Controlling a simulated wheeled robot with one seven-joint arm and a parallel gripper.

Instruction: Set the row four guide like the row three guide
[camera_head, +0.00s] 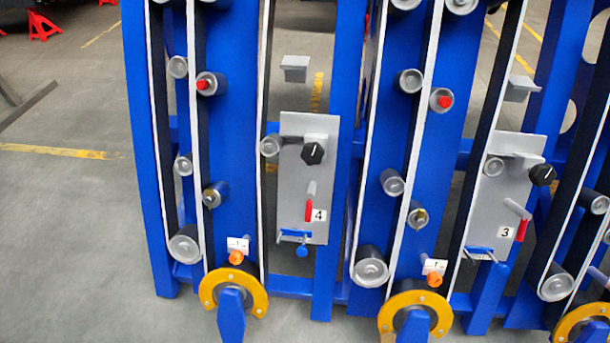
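The row four guide is a grey plate (292,185) labelled 4, in the middle of the head view. It has a black knob (312,153) with a white mark roughly upright, and a red-handled lever (309,210) hanging nearly straight down. The row three guide is a similar grey plate (490,215) labelled 3, at the right. Its black knob (542,175) sits at the plate's right edge; its red-handled lever (521,230) slants down to the right. The row four roller (270,145) overlaps its plate's left edge; the row three roller (493,167) lies within its plate's outline. My gripper is not in view.
Blue uprights (343,110) and belts with rollers flank both plates. Blue brackets sit below them, at row four (295,236) and row three (480,251). Orange knobs (236,257) and yellow rings (233,292) stick out low in front. Floor (70,230) is open at left.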

